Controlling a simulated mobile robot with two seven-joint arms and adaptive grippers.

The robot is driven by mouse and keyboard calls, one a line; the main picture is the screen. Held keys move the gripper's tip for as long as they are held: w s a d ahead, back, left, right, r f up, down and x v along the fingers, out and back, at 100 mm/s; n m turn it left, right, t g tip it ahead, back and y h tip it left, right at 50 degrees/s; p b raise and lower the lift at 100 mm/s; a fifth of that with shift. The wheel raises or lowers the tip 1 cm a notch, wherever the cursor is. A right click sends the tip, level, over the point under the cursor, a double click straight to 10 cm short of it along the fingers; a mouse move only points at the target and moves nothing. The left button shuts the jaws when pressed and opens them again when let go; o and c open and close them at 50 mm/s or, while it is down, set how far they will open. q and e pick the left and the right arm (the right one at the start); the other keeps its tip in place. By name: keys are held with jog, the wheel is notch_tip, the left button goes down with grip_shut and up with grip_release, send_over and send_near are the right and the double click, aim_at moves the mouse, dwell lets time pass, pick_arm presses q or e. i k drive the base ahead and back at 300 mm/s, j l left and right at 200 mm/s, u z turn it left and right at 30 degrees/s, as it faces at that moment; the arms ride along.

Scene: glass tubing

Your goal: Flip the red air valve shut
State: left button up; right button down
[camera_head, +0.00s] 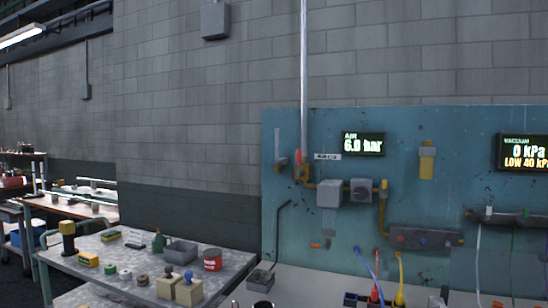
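The red air valve (298,156) shows as a small red part at the foot of the vertical grey pipe, on the left part of the teal panel (400,120). Its red part looks upright, but it is too small to tell the handle's exact position. A yellow fitting (301,174) sits just below it. The display marked AIR (363,143) to its right reads 6.0 bar. Neither of my grippers is in view.
Grey boxes (329,193) and yellow piping lie right of the valve. A vacuum display (524,152) reads 0 kPa, LOW. Coloured hoses hang at lower right.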

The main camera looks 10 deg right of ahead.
aim_at(300, 173)
jog(key=i+j, duration=0.75)
jog(key=j, duration=0.3)
jog(key=i+j+z, duration=0.1)
jog(key=i+j, duration=0.3)
jog(key=j, duration=0.1)
